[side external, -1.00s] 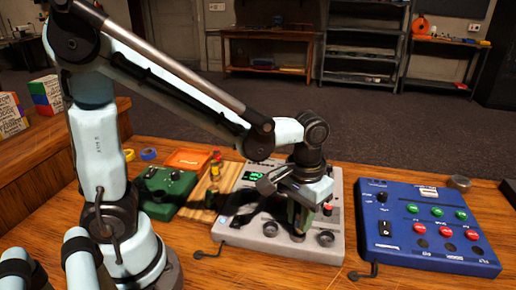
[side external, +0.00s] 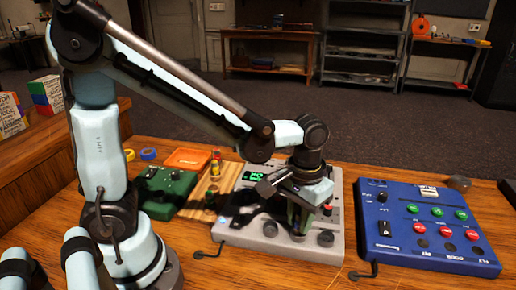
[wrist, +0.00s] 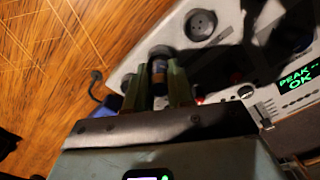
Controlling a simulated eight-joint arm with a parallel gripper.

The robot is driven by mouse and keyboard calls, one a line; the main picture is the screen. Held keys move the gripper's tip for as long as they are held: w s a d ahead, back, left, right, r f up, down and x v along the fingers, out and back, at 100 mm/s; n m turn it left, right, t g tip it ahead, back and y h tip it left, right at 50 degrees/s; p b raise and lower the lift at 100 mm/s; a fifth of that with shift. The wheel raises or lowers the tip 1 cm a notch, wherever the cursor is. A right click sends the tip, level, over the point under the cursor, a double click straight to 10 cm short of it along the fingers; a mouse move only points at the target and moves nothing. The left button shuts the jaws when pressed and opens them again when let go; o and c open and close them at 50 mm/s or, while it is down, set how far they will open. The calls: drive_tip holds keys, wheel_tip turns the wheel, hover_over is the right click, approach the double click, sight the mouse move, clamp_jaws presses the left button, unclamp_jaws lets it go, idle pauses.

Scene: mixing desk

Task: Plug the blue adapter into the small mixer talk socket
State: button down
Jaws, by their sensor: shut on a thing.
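My gripper (side external: 300,228) points down over the front part of the grey mixer (side external: 238,231). In the wrist view, its two greenish fingers (wrist: 162,88) are shut on a small dark blue cylinder with a brownish band, the blue adapter (wrist: 159,75). A dark round part lies at the adapter's far end, close to the mixer face; I cannot tell whether the two touch. The fingers hide the adapter in the side view. I cannot pick out the talk socket or its label in either view.
A black knob (side external: 325,239) stands close right of the fingers. The mixer's lit green display (wrist: 298,78) reads "PEAK OK". A larger blue control box (side external: 400,240) stands to the right, a green box (side external: 165,192) to the left. A black cable end (side external: 208,252) lies in front.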

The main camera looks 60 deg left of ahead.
drive_tip(key=shift+f, duration=0.4)
drive_tip(key=c, duration=1.3)
unclamp_jaws()
drive_tip(key=shift+o, duration=0.2)
drive_tip(key=shift+r, duration=5.5)
drive_tip(key=s+a+f+m+t, duration=0.2)
drive_tip(key=s+a+f+t, duration=0.1)
drive_tip(key=a+t, duration=0.4)
drive_tip(key=shift+a+f, duration=0.15)
drive_tip(key=shift+a, duration=0.25)
